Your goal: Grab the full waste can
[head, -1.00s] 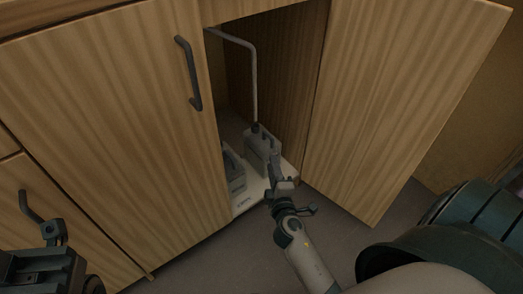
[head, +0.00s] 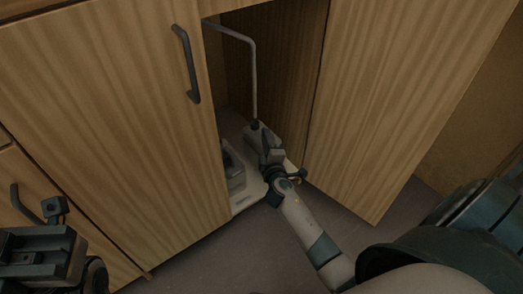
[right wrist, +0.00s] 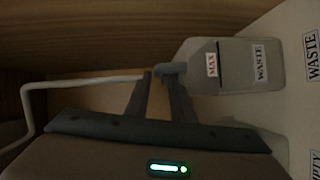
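A grey can with "MAX" and "WASTE" labels (right wrist: 240,68) lies just past my right fingertips in the right wrist view. In the head view, a grey can (head: 251,137) stands in the open cupboard below a thin pipe, partly hidden by my right gripper (head: 268,146). My right gripper (right wrist: 160,78) has a gap between its fingers, with its tips close to the can's neck; contact cannot be made out. A second grey can (head: 234,172) is partly behind the left door. My left gripper (head: 45,258) is at lower left, its fingers not clear.
A pale tray (head: 246,202) lies under the cans and bears "WASTE" lettering (right wrist: 312,45). A thin bent pipe (head: 253,80) comes down to the can's top.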

